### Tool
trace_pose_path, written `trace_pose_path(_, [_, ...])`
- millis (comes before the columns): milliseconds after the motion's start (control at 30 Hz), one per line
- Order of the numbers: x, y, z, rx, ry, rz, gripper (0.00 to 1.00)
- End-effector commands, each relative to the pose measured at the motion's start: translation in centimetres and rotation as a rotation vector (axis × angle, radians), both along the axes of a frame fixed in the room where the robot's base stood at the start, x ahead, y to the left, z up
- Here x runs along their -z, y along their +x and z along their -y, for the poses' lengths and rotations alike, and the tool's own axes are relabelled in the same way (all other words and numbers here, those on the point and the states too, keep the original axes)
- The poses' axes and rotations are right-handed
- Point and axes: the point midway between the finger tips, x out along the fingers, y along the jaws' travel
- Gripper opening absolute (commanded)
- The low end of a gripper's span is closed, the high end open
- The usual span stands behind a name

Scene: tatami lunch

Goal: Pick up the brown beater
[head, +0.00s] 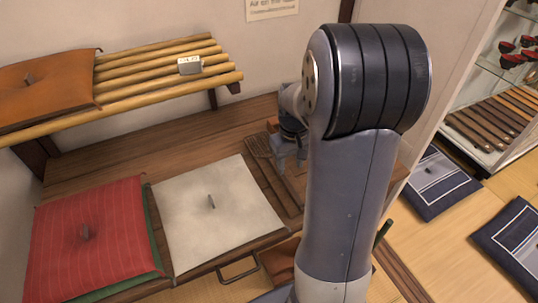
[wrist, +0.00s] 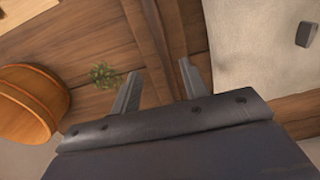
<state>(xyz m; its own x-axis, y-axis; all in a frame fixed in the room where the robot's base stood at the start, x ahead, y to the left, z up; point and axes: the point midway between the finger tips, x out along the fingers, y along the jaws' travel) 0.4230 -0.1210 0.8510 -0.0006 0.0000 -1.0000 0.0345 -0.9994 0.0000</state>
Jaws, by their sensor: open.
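A white cushion (head: 215,210) and a red cushion (head: 95,235) lie left on the bench. A slatted shelf (head: 165,75) with an orange cushion (head: 45,85) hangs above. The wrist view shows a wooden tub (wrist: 30,105) and a small green plant (wrist: 104,76).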

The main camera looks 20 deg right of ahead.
Motion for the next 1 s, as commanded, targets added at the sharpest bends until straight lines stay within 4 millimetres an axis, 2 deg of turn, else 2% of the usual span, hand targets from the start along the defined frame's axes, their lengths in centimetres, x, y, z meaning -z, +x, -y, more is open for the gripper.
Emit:
trace_pose_path(33, [0.9,0.0,0.0,0.0,0.001,-0.003,0.43])
trace_pose_path(267, [2.7,-0.1,-0.1,0.0,0.0,0.0,0.43])
trace_pose_path(600, [7.2,-0.8,-0.4,0.0,0.0,-0.001,0.43])
trace_pose_path(867, [7.5,-0.8,-0.4,0.0,0.0,0.001,0.43])
trace_pose_path(1000, [7.5,-0.8,-0.4,0.0,0.0,0.001,0.34])
